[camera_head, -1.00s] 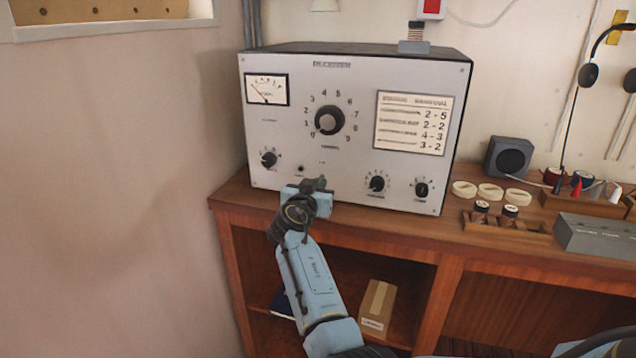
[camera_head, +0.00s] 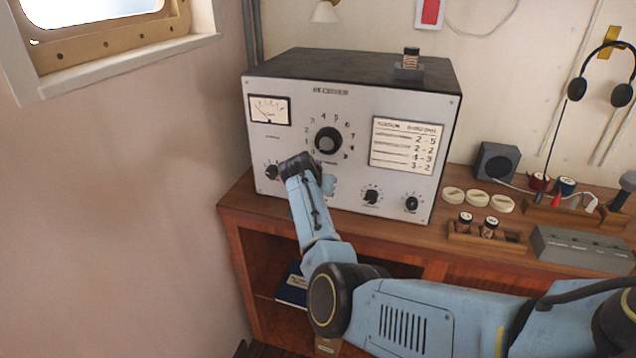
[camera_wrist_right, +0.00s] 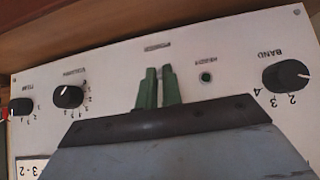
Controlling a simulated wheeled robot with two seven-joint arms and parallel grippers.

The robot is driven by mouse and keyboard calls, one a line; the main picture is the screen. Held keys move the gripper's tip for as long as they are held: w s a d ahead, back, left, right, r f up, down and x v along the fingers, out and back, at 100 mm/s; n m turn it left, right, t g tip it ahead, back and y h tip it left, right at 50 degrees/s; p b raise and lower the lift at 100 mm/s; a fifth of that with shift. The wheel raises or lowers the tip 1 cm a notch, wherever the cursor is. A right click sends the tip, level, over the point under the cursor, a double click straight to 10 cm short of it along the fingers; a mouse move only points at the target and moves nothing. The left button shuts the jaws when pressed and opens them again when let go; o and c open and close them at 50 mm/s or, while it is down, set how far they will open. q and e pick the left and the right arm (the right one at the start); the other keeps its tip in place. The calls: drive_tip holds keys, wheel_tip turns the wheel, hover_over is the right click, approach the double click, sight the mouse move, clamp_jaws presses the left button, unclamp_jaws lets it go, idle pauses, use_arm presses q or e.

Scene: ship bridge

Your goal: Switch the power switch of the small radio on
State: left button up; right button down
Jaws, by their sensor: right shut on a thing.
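The radio is a grey receiver (camera_head: 350,180) with a dark top, standing on a wooden desk. Its front panel carries a meter, a large dial, small knobs and a paper chart. My right gripper (camera_wrist_right: 158,88) is at the panel's lower middle, its two green fingers shut close together just below the power label (camera_wrist_right: 157,46). They close around a small thing there, apparently the power switch, which the fingers hide along with its position. In the head view my wrist covers the fingertips. My left gripper is not in view.
In the wrist view a headphone jack (camera_wrist_right: 206,77) and the band knob (camera_wrist_right: 287,76) lie right of the fingers. The volume knob (camera_wrist_right: 68,96) lies left. A speaker (camera_head: 496,162), pale discs and a grey box (camera_head: 582,248) stand on the desk at the right.

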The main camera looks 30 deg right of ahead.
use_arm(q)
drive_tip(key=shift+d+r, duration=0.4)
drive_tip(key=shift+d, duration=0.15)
use_arm(e)
drive_tip(key=shift+g+y, duration=0.3)
drive_tip(key=shift+g, duration=0.1)
drive_tip(key=c, duration=1.6)
unclamp_jaws()
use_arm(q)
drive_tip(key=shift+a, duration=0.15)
use_arm(e)
drive_tip(key=shift+o, duration=0.2)
use_arm(q)
drive_tip(key=shift+p, duration=0.3)
use_arm(e)
drive_tip(key=shift+r, duration=0.15)
